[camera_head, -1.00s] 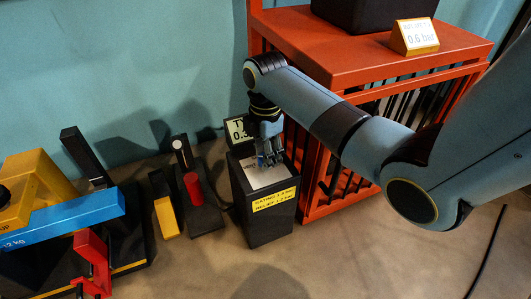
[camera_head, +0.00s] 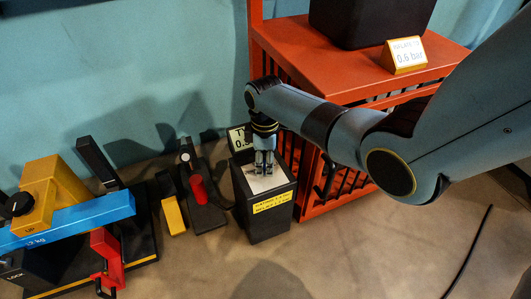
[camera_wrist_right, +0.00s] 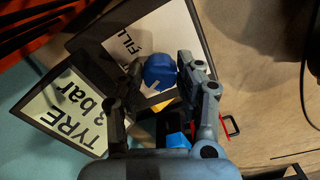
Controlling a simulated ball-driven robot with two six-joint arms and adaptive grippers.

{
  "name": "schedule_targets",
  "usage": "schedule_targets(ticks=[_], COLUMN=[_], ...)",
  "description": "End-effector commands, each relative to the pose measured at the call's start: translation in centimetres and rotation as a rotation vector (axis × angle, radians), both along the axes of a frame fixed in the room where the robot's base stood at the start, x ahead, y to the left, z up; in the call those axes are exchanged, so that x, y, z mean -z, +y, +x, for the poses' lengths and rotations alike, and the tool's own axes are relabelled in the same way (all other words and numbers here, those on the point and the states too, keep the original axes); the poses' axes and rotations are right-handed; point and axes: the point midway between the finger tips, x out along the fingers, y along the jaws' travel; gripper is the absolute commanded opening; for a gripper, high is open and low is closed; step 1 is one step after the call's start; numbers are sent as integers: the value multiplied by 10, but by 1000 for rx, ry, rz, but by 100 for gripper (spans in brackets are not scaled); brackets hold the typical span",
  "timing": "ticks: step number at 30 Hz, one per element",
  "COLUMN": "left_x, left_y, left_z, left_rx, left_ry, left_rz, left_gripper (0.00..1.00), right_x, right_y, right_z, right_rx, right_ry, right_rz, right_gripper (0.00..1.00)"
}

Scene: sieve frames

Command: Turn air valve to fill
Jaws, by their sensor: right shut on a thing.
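The air valve is a blue round knob (camera_wrist_right: 159,71) on the pale top plate of a black box (camera_head: 263,218). The plate bears the word FILL, readable in the right wrist view. My right gripper (camera_head: 264,170) points down at the box top and is shut on the knob, with one finger on each side of it in the wrist view. In the head view the fingers hide the knob. A TYRE display (camera_wrist_right: 73,111) stands beside the box; its reading ends in "3 bar". My left gripper is not in view.
A red shelf (camera_head: 300,45) stands right behind the box and carries a 0.6 bar sign (camera_head: 405,55). A red cylinder (camera_head: 198,189) and a yellow block (camera_head: 173,216) stand left. A blue beam (camera_head: 75,219) lies further left. The floor in front is clear.

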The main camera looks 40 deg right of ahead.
Motion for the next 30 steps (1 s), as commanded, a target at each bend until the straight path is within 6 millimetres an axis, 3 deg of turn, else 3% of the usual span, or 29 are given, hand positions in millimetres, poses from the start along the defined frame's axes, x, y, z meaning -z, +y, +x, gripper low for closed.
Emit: schedule_targets(ticks=[8, 18, 30], left_x=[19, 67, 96], left_y=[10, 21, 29], left_z=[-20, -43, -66], left_rx=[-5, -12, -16], left_ry=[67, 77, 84], left_rz=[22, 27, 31], left_gripper=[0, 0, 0], right_x=[-4, -2, -1], right_y=[1, 1, 2], right_z=[0, -1, -1], right_rx=[262, 585, 965], right_ry=[1, 2, 2], right_rz=[1, 0, 0], right_gripper=[4, 4, 4])
